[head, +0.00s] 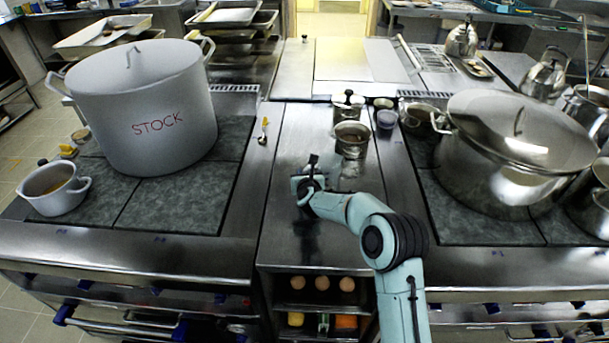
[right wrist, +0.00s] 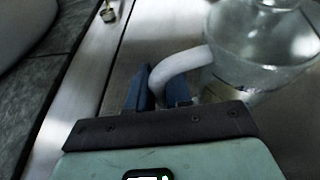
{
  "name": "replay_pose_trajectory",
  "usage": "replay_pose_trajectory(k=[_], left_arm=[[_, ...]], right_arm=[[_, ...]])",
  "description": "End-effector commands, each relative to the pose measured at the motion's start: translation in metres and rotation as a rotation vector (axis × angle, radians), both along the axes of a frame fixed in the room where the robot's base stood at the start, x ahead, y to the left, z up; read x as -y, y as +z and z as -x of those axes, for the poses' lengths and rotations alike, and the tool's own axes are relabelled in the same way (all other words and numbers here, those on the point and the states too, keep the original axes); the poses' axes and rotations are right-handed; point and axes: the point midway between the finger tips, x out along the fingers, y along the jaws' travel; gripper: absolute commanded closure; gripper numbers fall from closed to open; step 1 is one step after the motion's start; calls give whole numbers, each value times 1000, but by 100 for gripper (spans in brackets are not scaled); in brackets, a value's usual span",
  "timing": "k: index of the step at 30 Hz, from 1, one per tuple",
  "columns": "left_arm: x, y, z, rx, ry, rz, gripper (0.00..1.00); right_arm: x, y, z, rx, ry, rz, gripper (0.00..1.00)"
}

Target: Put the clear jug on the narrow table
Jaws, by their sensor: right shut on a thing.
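The clear jug (right wrist: 262,45) is see-through with a pale curved handle (right wrist: 185,62), in the right wrist view at upper right. In the head view it shows faintly as a glassy shape (head: 350,172) just right of my right gripper (head: 312,163). That gripper, also in the right wrist view (right wrist: 158,90), has its blue fingers shut on the handle. The jug is over a narrow steel top (head: 290,150) between two stoves; I cannot tell whether its base touches. No other thing is clearly the narrow table. My left gripper is out of view.
A lidded steel pot (head: 510,150) stands on the right stove. A metal canister (head: 352,140) and a small yellow-handled utensil (head: 264,130) are on the steel top.

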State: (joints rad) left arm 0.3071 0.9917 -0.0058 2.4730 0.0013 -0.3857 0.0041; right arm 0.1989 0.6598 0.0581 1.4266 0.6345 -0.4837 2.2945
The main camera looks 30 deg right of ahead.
Motion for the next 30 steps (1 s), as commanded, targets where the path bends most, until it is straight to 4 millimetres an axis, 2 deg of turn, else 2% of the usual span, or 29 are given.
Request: replay_pose_trajectory(k=[10, 11, 12, 13, 24, 30], left_arm=[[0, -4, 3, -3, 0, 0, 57], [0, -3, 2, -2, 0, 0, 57], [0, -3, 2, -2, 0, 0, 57], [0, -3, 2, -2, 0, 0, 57], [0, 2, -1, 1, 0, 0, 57], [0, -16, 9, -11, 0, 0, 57]], right_arm=[[0, -2, 0, 2, -1, 1, 100], [0, -2, 0, 1, -1, 1, 71], [0, -1, 0, 1, -1, 1, 58], [0, -1, 0, 1, -1, 1, 55], [0, 4, 0, 2, 0, 1, 55], [-10, 11, 26, 1, 0, 1, 55]])
